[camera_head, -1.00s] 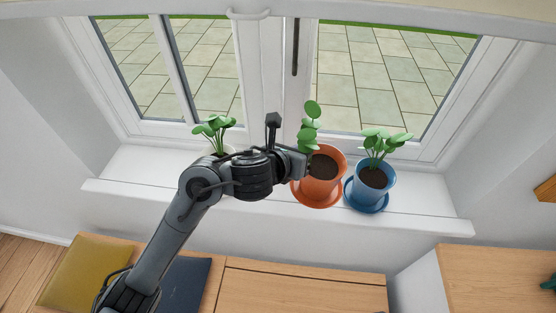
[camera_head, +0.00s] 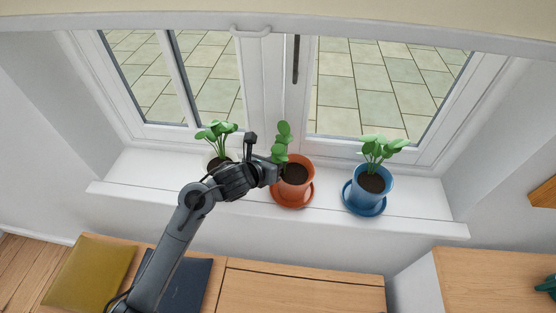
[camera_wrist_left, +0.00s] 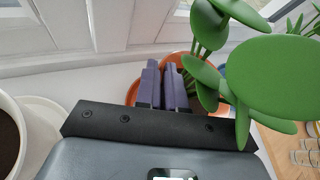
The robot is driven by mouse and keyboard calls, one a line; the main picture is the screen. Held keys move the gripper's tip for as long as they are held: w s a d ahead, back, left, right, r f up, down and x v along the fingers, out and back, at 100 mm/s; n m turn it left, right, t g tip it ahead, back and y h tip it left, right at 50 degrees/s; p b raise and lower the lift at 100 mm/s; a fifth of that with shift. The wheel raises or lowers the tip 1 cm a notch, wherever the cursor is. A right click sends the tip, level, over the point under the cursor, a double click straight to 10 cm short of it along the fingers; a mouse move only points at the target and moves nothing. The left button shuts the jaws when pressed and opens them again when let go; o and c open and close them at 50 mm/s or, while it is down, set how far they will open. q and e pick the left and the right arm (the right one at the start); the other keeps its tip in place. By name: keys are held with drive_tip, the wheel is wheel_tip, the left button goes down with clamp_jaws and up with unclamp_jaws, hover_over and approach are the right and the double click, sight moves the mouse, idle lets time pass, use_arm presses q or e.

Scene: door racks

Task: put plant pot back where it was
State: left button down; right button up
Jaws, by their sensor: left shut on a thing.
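The terracotta plant pot (camera_head: 295,190), with dark soil and a green leafy plant, is on its orange saucer at the middle of the windowsill. My left gripper (camera_head: 281,173) comes in from the left and is shut on the pot's left rim. In the left wrist view its two purple fingers (camera_wrist_left: 163,86) are close together over the orange pot (camera_wrist_left: 133,93), partly hiding it. Large green leaves (camera_wrist_left: 275,75) cover the right of that view. The pot looks upright; I cannot tell if its saucer touches the sill. My right gripper is not in view.
A blue pot (camera_head: 371,192) on a blue saucer stands to the right, with clear sill (camera_head: 330,190) between. A pale pot with a plant (camera_head: 216,131) stands to the left, mostly behind my arm; its white saucer (camera_wrist_left: 40,125) shows in the wrist view. The window is behind.

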use_arm(q)
drive_tip(key=shift+w+f, duration=0.1)
drive_tip(key=shift+f, duration=0.05)
drive_tip(key=c, duration=1.7)
unclamp_jaws()
drive_tip(key=shift+f, duration=0.15)
drive_tip(key=o, duration=0.5)
drive_tip(key=shift+c, duration=0.2)
